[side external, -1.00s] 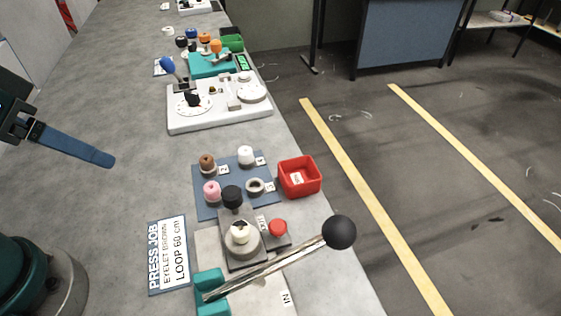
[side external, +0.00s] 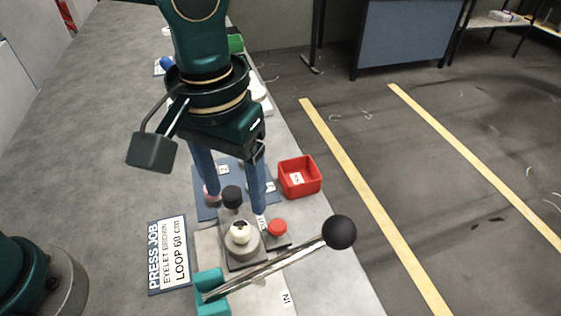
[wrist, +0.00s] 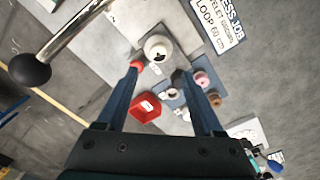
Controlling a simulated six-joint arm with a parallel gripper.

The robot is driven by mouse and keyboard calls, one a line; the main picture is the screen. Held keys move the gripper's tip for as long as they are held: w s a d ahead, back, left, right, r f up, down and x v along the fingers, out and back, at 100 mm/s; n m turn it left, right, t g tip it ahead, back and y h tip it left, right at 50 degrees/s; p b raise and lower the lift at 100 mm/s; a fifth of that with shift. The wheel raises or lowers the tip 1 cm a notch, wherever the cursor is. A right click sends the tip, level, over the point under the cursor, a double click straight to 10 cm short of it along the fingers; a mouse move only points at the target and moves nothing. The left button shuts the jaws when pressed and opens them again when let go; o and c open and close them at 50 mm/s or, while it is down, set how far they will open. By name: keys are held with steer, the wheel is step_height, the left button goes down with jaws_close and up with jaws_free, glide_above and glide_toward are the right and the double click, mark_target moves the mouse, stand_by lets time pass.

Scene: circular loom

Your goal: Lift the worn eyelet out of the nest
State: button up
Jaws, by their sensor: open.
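The worn eyelet (side external: 240,228), a small pale ring-like piece, sits in the round grey nest (side external: 243,243) of the press. It also shows in the wrist view (wrist: 158,48), top centre. My gripper (side external: 237,205) is open and empty, its two long blue fingers pointing down on either side of a black knob (side external: 232,195). In the wrist view my gripper (wrist: 156,74) has its fingertips wide apart, with the nest just beyond them. The fingers do not touch the eyelet. Its underside is hidden in the nest.
The press lever (side external: 265,272) ends in a black ball (side external: 340,232). A red button (side external: 278,226) is right of the nest. A red bin (side external: 300,178) stands behind it. Pink (wrist: 201,77), brown (wrist: 214,100) and white (wrist: 172,93) pieces stand on the blue mat. A job card (side external: 168,256) lies left.

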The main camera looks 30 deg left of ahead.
mark_target(240, 227)
steer(key=shift+s+d+f, duration=0.15)
steer(key=shift+s+f, duration=0.1)
steer(key=shift+f, duration=0.2)
steer(key=shift+s+d+f, duration=0.15)
steer(key=shift+s+f, duration=0.05)
steer(key=shift+f, duration=2.4)
jaws_close()
